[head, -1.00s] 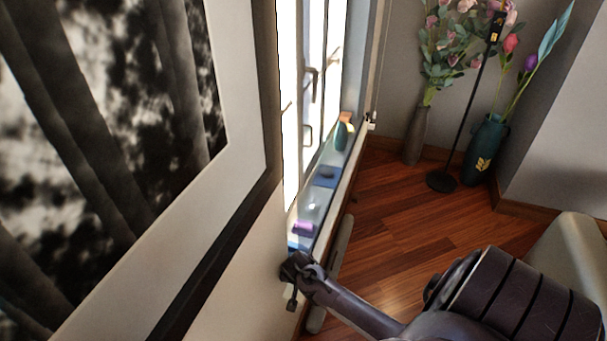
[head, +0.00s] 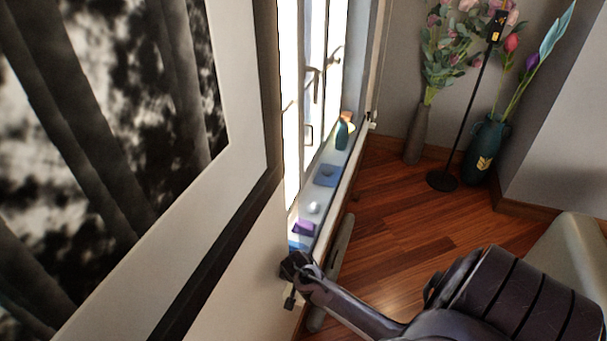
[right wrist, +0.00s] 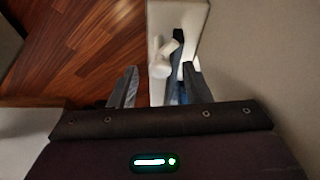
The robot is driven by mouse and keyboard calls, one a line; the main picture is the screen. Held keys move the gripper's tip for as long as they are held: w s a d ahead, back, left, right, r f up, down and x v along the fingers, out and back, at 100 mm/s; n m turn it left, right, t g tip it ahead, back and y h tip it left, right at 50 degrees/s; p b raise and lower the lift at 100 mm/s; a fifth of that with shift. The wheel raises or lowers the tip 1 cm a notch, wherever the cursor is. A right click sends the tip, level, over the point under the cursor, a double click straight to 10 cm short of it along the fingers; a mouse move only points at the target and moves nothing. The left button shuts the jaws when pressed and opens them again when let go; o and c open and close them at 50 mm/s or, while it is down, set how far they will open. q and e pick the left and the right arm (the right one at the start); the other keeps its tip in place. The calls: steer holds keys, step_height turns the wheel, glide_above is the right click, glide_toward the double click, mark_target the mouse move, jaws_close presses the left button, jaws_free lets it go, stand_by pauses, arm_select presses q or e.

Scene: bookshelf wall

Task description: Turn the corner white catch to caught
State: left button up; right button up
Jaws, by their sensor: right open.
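A white catch (right wrist: 164,58) with a rounded knob and a short arm sits on the pale ledge in the right wrist view, just ahead of my fingertips. My right gripper (right wrist: 159,76) is open, with one finger on each side of the line to the catch. No contact with the catch is visible. In the head view my right gripper (head: 293,270) is at the near end of the window sill, and hides what is behind it there. I cannot make out this catch in the head view. My left gripper is not in view.
The window sill (head: 336,160) carries a teal bottle (head: 341,135), a blue item (head: 327,175) and a purple item (head: 304,228). A large framed picture (head: 240,90) hangs close on the left. Vases (head: 417,135) and a thin black stand (head: 467,120) are beyond the open wooden floor.

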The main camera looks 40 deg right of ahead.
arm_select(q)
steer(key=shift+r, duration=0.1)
arm_select(e)
steer(key=v, duration=0.7)
steer(key=shift+r, duration=0.4)
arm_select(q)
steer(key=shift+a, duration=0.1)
arm_select(e)
steer(key=shift+s+f, duration=0.1)
steer(key=shift+c, duration=0.3)
